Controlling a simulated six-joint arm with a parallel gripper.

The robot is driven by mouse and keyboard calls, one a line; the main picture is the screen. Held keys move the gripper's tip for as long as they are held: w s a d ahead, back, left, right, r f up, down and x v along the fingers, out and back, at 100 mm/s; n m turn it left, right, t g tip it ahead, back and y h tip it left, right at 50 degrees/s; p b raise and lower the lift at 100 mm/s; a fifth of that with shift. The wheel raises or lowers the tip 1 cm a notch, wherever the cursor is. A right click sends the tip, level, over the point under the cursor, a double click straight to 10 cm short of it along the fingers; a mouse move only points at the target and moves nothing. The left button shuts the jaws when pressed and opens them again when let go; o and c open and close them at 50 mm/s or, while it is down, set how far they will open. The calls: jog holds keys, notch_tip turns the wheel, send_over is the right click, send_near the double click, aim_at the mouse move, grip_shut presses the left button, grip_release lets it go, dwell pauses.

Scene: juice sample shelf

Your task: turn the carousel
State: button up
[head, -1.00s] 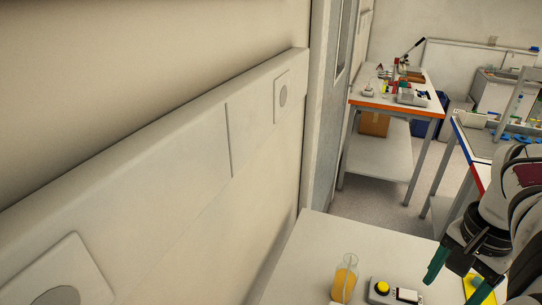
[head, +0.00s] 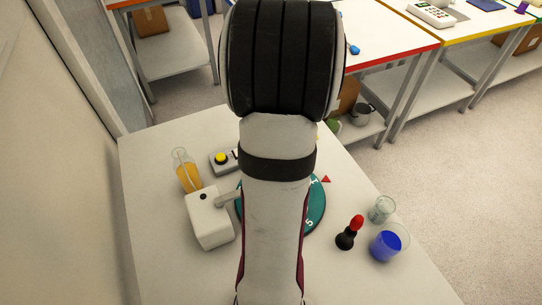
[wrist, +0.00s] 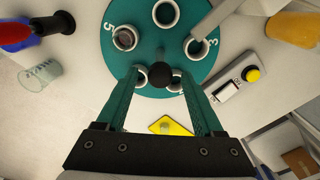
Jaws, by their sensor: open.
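The carousel is a teal disc with numbers and several round cups; in the wrist view its rim (wrist: 98,62) surrounds the cups. A dark ball knob (wrist: 161,75) stands on a post near its middle. My gripper (wrist: 160,72) is open, its two teal fingers reaching over the near side of the disc. The knob appears between the fingertips, with gaps on both sides; I cannot tell the height difference. In the head view my arm covers most of the carousel (head: 316,213), leaving part of its right side visible, and hides my gripper.
A white box (head: 209,222) reaches a spout over the carousel. An orange juice vessel (head: 188,177) and yellow-button device (head: 221,159) stand behind it. Right are a red-black object (head: 349,233), clear beaker (head: 380,211) and blue cup (head: 386,246). A yellow card (wrist: 172,127) lies near the disc.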

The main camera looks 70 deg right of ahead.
grip_shut()
dwell(0.3)
dwell(1.1)
